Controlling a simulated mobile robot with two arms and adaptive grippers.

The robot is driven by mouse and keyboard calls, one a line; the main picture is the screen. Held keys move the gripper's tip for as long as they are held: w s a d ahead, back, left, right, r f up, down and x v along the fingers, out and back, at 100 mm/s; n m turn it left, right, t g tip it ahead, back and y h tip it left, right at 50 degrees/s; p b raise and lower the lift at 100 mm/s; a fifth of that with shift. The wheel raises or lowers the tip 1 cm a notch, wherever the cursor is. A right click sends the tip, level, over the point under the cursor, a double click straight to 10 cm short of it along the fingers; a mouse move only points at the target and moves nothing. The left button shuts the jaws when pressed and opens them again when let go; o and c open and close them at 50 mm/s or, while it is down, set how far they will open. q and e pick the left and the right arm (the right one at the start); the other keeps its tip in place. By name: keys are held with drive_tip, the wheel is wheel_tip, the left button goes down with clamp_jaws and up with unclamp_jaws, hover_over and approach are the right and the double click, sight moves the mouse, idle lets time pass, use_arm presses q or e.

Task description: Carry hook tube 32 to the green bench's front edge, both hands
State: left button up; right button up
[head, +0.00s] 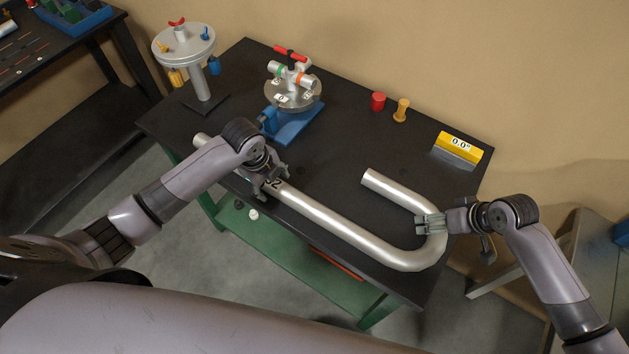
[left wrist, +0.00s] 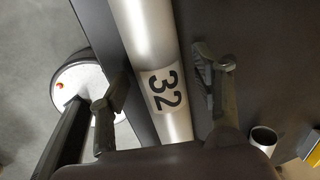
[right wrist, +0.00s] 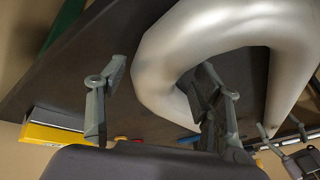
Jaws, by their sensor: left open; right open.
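Hook tube 32 (head: 325,220) is a silver J-shaped tube lying on the black top of the green bench (head: 325,165), its long leg near the front edge and its bend at the right. My left gripper (head: 268,184) is open over the long leg beside the label; in the left wrist view the tube (left wrist: 150,50) passes between its fingers, with gaps showing. My right gripper (head: 425,224) is open at the bend. In the right wrist view the bent tube (right wrist: 160,65) lies between its fingers, one finger inside the hook. Whether either gripper touches the tube is unclear.
A blue-based bending fixture (head: 291,122) and a round-topped stand (head: 184,46) occupy the bench's back left. A red cylinder (head: 377,101), a yellow spool (head: 401,111) and a yellow 0.0° gauge (head: 458,148) stand along the back. The middle of the top is clear.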

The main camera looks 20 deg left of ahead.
drive_tip(key=shift+r, duration=0.1)
use_arm(q)
wheel_tip(320, 180, up, 12)
drive_tip(key=s, duration=0.2)
drive_tip(key=shift+a+f, duration=0.2)
drive_tip(key=shift+a, duration=0.2)
use_arm(e)
drive_tip(key=v, duration=1.2)
use_arm(q)
drive_tip(key=shift+s, duration=0.1)
use_arm(e)
drive_tip(key=shift+s, duration=0.1)
